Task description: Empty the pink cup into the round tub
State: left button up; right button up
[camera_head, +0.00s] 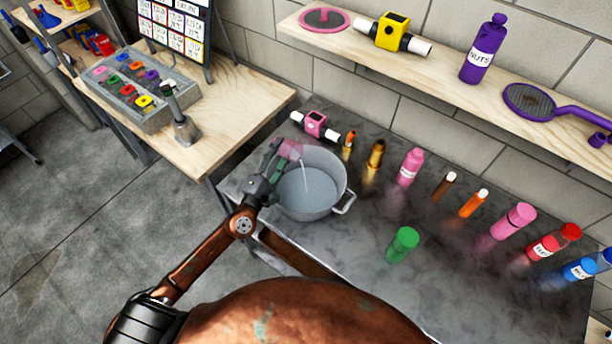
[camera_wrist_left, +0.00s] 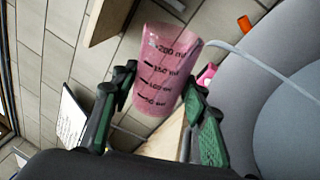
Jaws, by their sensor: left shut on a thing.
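The pink cup (camera_head: 290,150) is a translucent measuring cup with millilitre marks. My left gripper (camera_head: 273,165) is shut on it and holds it tilted over the left rim of the round tub (camera_head: 318,159). A thin pale stream runs from the cup down into the grey metal tub. The left wrist view shows the cup (camera_wrist_left: 164,72) between the two green-padded fingers of the gripper (camera_wrist_left: 155,105), with the stream curving from its rim towards the tub (camera_wrist_left: 285,110). Clear liquid seems to lie in the tub. My right gripper is not in view.
A pink-and-black device (camera_head: 315,124) stands behind the tub. A green cylinder (camera_head: 402,244) and several bottles, including a pink one (camera_head: 410,166), stand to the right on the dark counter. A wooden bench (camera_head: 215,130) with a grey tray (camera_head: 146,92) is at left.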

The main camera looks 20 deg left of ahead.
aim_at(289, 156)
pick_arm(q)
jog(key=shift+s+d+r+m, duration=0.2)
jog(key=shift+d+r+m, duration=0.15)
jog(key=shift+d+m, duration=0.3)
dwell(0.5)
jog(key=shift+s+d+r+m+h+p, duration=0.15)
jog(key=shift+r+m+h, duration=0.3)
jog(key=shift+m, duration=0.65)
jog(key=shift+d+r+m+h+p, duration=0.15)
jog(key=shift+r+m+h+p, duration=0.2)
jog(key=shift+m, duration=0.7)
dwell(0.6)
jog(key=shift+s+d+f+m+h+b, duration=0.15)
jog(key=shift+f+m+h+b, duration=0.15)
jog(key=shift+m, duration=0.25)
jog(key=shift+w+d+f+m+h+b, duration=0.1)
jog(key=shift+d+m+h+b, duration=0.1)
jog(key=shift+m+b, duration=0.25)
dwell(0.4)
jog(key=shift+s+d+r+m+h+p, duration=0.1)
jog(key=shift+d+r+m+h, duration=0.15)
jog(key=shift+m, duration=0.5)
jog(key=shift+s+d+r+m+h+p, duration=0.15)
jog(key=shift+m+h, duration=0.2)
jog(key=shift+m, duration=0.45)
jog(key=shift+s+d+r+m+h+p, duration=0.1)
jog(key=shift+d+r+m+h, duration=0.15)
jog(key=shift+m, duration=0.5)
dwell(0.4)
